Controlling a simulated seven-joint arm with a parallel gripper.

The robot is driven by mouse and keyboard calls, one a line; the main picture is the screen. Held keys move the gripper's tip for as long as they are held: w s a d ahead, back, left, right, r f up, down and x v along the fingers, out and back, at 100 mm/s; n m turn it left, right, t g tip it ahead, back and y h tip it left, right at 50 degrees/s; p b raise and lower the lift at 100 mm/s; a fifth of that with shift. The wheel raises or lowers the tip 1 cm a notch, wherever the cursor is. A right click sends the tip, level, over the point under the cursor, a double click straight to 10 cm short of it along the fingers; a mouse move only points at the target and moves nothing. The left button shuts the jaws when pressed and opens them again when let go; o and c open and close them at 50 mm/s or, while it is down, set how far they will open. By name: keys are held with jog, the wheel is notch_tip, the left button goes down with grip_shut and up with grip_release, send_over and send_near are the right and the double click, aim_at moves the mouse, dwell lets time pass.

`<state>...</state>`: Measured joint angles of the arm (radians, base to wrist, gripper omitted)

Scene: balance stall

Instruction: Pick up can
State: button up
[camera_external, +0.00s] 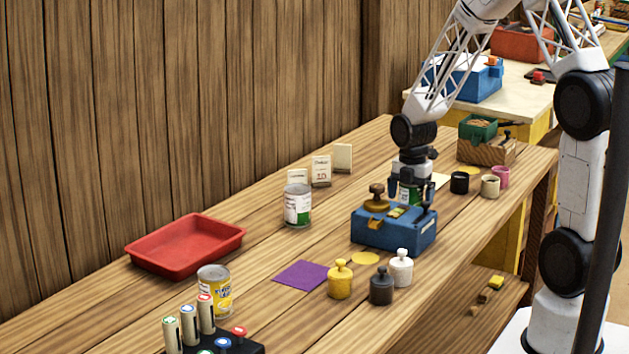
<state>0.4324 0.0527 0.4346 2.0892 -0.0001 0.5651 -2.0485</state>
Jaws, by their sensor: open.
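A second can with a white and green label (297,207) stands upright near the middle of the table. A third can, with a yellow label (215,292), stands upright at the front left.
The blue balance box (393,236) with a brass weight on top is just in front of my gripper. Yellow (340,280), dark (381,286) and white (401,268) weights stand nearer. A red tray (185,246) lies left. Cups (490,187) stand right; small cards (321,171) stand behind.

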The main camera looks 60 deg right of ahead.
jog(key=shift+c, duration=0.5)
jog(key=c, duration=1.1)
jog(key=shift+r, duration=0.2)
jog(key=shift+r, duration=4.85)
